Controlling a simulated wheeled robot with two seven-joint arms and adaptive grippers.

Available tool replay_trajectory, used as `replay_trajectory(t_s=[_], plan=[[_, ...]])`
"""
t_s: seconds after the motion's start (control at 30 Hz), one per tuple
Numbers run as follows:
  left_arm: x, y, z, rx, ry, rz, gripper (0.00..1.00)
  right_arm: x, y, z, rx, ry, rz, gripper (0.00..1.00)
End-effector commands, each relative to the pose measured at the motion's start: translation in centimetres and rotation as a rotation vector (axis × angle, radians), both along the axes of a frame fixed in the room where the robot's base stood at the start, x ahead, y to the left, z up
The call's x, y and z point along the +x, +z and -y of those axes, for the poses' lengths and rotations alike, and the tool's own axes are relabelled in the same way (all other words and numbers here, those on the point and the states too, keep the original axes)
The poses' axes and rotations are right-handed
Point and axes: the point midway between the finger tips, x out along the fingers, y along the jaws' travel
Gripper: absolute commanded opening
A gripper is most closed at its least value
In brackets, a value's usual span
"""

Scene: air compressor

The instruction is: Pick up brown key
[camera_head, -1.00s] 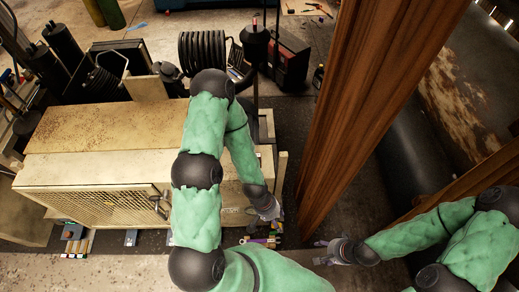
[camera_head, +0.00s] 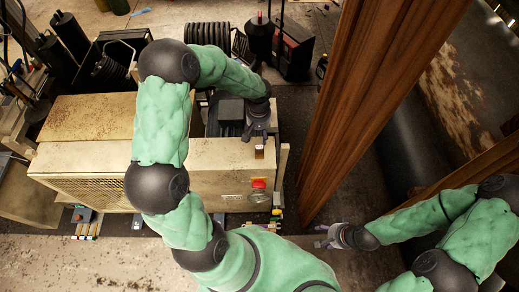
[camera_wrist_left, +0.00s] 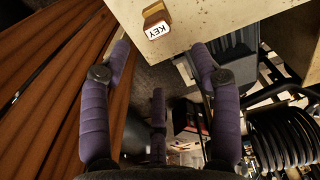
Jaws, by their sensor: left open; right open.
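The brown key (camera_head: 259,152) lies on the top of the beige cabinet (camera_head: 215,168), near its right end. In the left wrist view the brown key (camera_wrist_left: 155,12) shows at the top edge, with a white tag (camera_wrist_left: 157,30) reading "KEY" beside it. My left gripper (camera_head: 258,128) is above the cabinet, just behind the key in the head view. In the left wrist view its fingers (camera_wrist_left: 160,55) are spread and empty, with the key beyond the tips. My right gripper (camera_head: 329,237) is open and empty, low at the right, well away from the key.
A brown wooden post (camera_head: 350,100) stands right of the cabinet. A red-topped item (camera_head: 259,190) is on the cabinet's front near its right end. A black coil (camera_head: 207,33) and black-red equipment (camera_head: 292,48) stand behind. Small colored items lie on the floor in front.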

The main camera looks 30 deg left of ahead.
Motion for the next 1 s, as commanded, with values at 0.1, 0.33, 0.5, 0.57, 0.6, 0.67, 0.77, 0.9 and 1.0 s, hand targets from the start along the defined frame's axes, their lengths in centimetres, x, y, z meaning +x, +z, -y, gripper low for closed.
replay_trajectory(t_s=[0.1,0.33,0.5,0.57,0.6,0.67,0.77,0.9,1.0], plan=[[-0.2,-1.9,0.0,-0.001,-0.001,-0.006,0.63,0.0,0.0,0.0,0.0,0.0,0.0,0.57],[-0.1,-4.7,0.0,-0.001,-0.001,-0.003,0.63,0.0,0.0,0.0,0.0,0.0,0.0,0.57],[-0.2,-5.6,0.2,-0.003,-0.002,-0.003,0.63,0.0,0.2,0.0,0.0,0.0,0.0,0.57],[-0.2,-6.3,0.2,-0.003,-0.003,-0.004,0.63,0.0,0.3,0.0,0.0,0.0,0.0,0.57],[-0.3,-6.9,0.3,-0.004,-0.003,-0.006,0.63,0.0,0.4,0.0,0.0,0.0,0.0,0.57],[-0.3,-7.8,0.4,-0.003,-0.004,-0.005,0.63,0.0,0.6,0.0,0.0,0.0,0.0,0.57],[-0.2,-9.1,0.4,-0.003,-0.003,-0.003,0.63,0.0,0.6,0.0,0.0,0.0,0.0,0.57],[-0.2,-10.2,0.4,-0.002,-0.002,-0.002,0.63,0.0,0.6,0.0,0.0,0.0,0.0,0.57],[-0.2,-10.3,0.4,-0.002,-0.002,-0.001,0.63,0.0,0.6,0.0,0.0,0.0,0.0,0.57]])
